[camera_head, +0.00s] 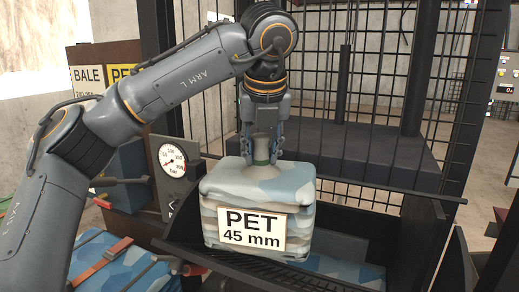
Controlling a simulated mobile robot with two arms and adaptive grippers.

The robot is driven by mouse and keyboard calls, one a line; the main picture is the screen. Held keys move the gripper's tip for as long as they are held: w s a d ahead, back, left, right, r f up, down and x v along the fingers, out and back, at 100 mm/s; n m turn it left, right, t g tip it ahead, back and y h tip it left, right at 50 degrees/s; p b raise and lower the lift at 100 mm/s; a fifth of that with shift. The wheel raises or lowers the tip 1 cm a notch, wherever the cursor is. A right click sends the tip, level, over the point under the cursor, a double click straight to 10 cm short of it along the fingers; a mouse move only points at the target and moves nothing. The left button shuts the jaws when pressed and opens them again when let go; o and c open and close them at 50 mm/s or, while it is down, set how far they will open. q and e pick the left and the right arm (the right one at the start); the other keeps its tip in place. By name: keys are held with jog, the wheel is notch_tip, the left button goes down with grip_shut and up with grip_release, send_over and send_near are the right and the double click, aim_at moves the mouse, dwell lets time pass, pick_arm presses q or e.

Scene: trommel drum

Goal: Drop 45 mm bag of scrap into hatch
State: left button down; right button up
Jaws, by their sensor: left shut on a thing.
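The scrap bag (262,190) is a blue and grey camouflage-like bundle with a white label reading "PET 45 mm". My left gripper (262,155) comes down from above and is shut on the bag's narrow neck. The bag hangs upright in front of a black wire cage. Below and behind it is a dark open trough with sloping sides (390,235), which looks like the hatch; the bag covers part of it. I cannot tell whether the bag touches the trough's edge. My right gripper is not in view.
A pressure gauge (172,160) on a grey panel stands left of the bag. Black cage bars (340,50) and a dark block (350,145) are behind. Blue camouflage bundles with a red strap (105,262) lie at the lower left. A control box (505,75) is at the right.

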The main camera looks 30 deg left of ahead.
pick_arm(q)
jog(key=c, duration=0.8)
grip_release()
jog(key=v, duration=1.2)
jog(key=shift+s, duration=0.15)
